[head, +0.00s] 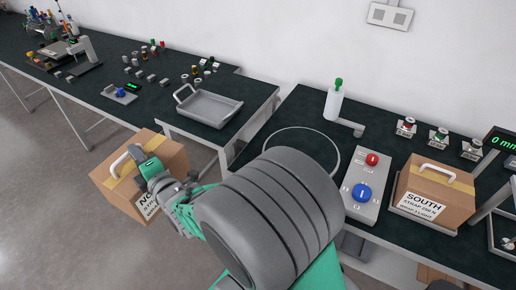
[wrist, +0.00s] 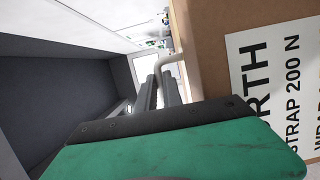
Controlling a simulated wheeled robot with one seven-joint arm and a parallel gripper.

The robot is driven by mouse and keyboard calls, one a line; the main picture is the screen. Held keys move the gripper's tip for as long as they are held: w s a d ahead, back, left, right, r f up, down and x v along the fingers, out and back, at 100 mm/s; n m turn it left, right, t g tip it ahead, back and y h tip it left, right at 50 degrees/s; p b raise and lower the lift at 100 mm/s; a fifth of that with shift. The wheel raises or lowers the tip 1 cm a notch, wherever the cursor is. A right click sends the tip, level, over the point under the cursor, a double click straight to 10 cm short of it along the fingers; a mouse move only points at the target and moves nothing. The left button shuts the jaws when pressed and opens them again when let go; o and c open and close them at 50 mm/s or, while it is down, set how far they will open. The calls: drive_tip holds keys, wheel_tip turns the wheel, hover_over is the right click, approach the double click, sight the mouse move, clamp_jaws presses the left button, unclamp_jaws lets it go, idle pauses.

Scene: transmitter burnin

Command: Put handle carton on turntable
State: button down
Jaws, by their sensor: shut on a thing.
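The handle carton (head: 168,154), a brown box with yellow tape and a white label, hangs left of the bench in the head view. In the wrist view the carton (wrist: 210,50) fills the right side, its label reading "...RTH STRAP 200 N". My gripper (head: 137,158) is shut on the carton's white handle (head: 118,161); the fingers (wrist: 160,88) meet the handle (wrist: 170,62) in the wrist view. The turntable (head: 283,130) appears as a thin pale ring on the dark bench, right of the carton; my arm hides its near part.
A grey tray (head: 235,105) lies on the bench left of the turntable. A button box (head: 371,176) and a second carton, marked SOUTH (head: 422,188), are to the right. The bench's front edge (head: 190,135) lies beside the held carton.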

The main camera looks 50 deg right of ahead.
drive_tip(key=s+d+r+m+g+h, duration=0.1)
drive_tip(key=s+d+m+g+h, duration=0.3)
drive_tip(key=d, duration=0.9)
drive_tip(key=s+d+r+m+h, duration=0.25)
drive_tip(key=s+d+h, duration=0.3)
drive_tip(key=d, duration=0.75)
drive_tip(key=s+d+r+m+g+h+p, duration=0.1)
drive_tip(key=s+d+m+g+h, duration=0.15)
drive_tip(key=s+d, duration=0.5)
drive_tip(key=s+d+m+g+h, duration=0.15)
drive_tip(key=s+d+g, duration=0.25)
drive_tip(key=s, duration=0.6)
drive_tip(key=s+d+r+m+g+h+p, duration=0.1)
drive_tip(key=s+d+m+g+h, duration=0.15)
drive_tip(key=s+d, duration=0.5)
drive_tip(key=w+d+f+b, duration=0.1)
drive_tip(key=w+d+f, duration=0.1)
drive_tip(key=w+f, duration=0.3)
drive_tip(key=w+d+f+b, duration=0.1)
drive_tip(key=w+d+f, duration=0.1)
drive_tip(key=w+f, duration=0.4)
drive_tip(key=shift+d+f+m+y, duration=0.25)
drive_tip(key=shift+f+m+y, duration=0.15)
drive_tip(key=shift+f, duration=0.65)
